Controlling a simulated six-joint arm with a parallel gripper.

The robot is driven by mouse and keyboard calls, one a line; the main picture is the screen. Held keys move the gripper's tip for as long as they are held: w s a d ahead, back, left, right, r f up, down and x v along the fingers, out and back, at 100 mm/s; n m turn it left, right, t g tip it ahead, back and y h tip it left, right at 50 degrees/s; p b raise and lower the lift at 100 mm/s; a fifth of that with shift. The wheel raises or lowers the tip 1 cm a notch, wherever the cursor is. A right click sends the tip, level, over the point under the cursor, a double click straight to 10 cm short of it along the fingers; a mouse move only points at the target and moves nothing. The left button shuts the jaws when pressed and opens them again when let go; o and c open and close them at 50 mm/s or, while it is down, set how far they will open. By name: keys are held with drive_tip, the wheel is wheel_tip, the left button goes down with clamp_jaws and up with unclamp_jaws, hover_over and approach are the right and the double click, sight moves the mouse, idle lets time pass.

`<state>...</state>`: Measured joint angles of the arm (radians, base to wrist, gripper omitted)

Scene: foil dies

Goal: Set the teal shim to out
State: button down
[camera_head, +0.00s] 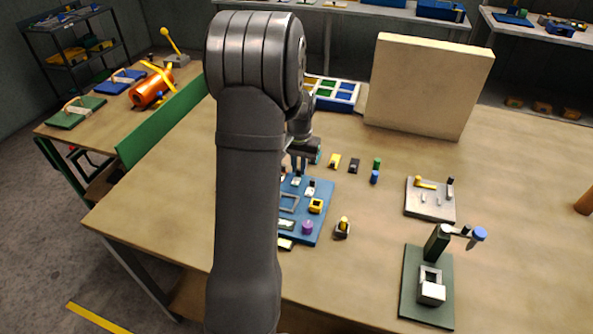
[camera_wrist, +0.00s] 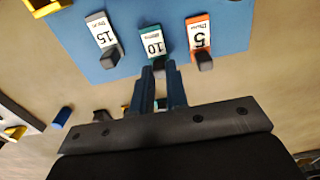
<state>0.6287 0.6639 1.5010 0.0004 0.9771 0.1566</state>
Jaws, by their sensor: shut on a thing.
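The teal shim (camera_wrist: 151,42) is a teal-edged tab with a white label marked 10, upside down in the wrist view. It lies on the blue board (camera_wrist: 125,68) between a grey shim (camera_wrist: 102,32) marked 15 and an orange shim (camera_wrist: 200,38) marked 5. Each of those two has a dark knob at its near end. My gripper (camera_wrist: 162,70) is shut on the near end of the teal shim, and its blue fingers mostly hide the grip. In the head view my gripper (camera_head: 299,165) is over the far part of the blue board (camera_head: 321,222), partly behind my arm.
A grey plate (camera_head: 430,207) and a dark green fixture (camera_head: 424,290) are at right. A beige panel (camera_head: 428,85) stands behind.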

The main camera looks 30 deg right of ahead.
drive_tip(key=shift+w+d+r, duration=0.1)
drive_tip(key=shift+w+d, duration=0.15)
drive_tip(key=shift+d, duration=0.05)
drive_tip(key=c, duration=1.4)
unclamp_jaws()
wheel_tip(320, 180, up, 17)
drive_tip(key=shift+r, duration=0.2)
wheel_tip(320, 180, down, 18)
drive_tip(key=shift+r, duration=0.2)
